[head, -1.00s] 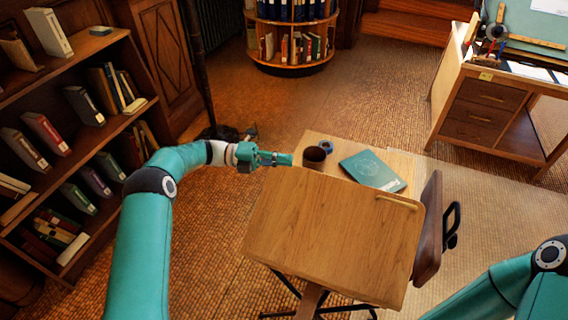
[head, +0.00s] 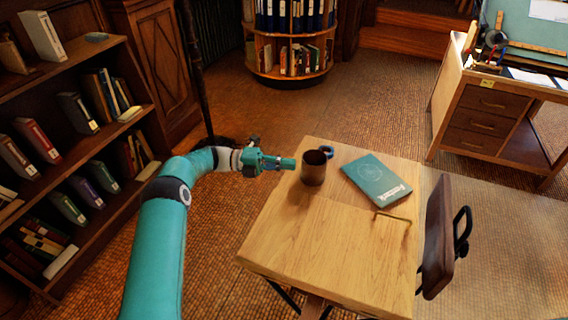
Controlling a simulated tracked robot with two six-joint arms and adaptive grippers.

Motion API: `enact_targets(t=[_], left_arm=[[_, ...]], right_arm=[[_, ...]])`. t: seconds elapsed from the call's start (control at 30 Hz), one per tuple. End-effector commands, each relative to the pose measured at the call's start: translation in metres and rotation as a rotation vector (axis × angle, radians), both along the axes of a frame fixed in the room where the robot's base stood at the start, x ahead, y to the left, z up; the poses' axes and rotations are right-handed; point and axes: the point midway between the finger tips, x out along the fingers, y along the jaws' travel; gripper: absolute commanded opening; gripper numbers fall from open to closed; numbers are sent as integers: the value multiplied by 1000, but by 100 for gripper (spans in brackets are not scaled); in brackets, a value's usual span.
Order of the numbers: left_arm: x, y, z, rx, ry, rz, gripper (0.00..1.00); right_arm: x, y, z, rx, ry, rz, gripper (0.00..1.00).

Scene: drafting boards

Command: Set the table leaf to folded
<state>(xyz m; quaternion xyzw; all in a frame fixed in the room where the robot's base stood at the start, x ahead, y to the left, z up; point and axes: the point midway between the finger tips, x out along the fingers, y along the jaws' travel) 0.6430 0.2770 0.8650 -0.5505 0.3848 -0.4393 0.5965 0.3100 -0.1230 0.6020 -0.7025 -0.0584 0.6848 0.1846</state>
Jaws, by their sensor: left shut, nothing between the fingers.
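The table leaf (head: 318,245) is the near wooden panel of the small table. It appears to lie flat, level with the far part of the top (head: 345,150), with a faint seam between them. A thin brass handle (head: 393,217) is at its right side, close to the seam. My left gripper (head: 291,163) is shut and empty, pointing right, at the table's far left edge just left of a dark brown mug (head: 314,169). A gap between fingertips and mug is hard to judge. My right gripper is out of view.
A teal book (head: 376,178) and a small blue ring-like thing (head: 327,151) lie on the far part of the top. A bookcase (head: 75,140) fills the left; a desk (head: 490,120) stands back right.

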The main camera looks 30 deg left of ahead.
Motion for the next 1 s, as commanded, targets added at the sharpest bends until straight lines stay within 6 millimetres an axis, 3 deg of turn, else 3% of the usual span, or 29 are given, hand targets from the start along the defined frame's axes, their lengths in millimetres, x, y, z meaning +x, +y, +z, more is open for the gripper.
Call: enact_targets(t=[0.27, 0.7, 1.0], left_arm=[[-2, 7, -1, 0, 0, 2, 0], [-22, 65, -3, 1, -1, 3, 0], [-25, 72, -4, -1, 2, 1, 0]], right_arm=[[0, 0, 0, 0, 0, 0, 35], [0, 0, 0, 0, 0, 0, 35], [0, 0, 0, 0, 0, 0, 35]])
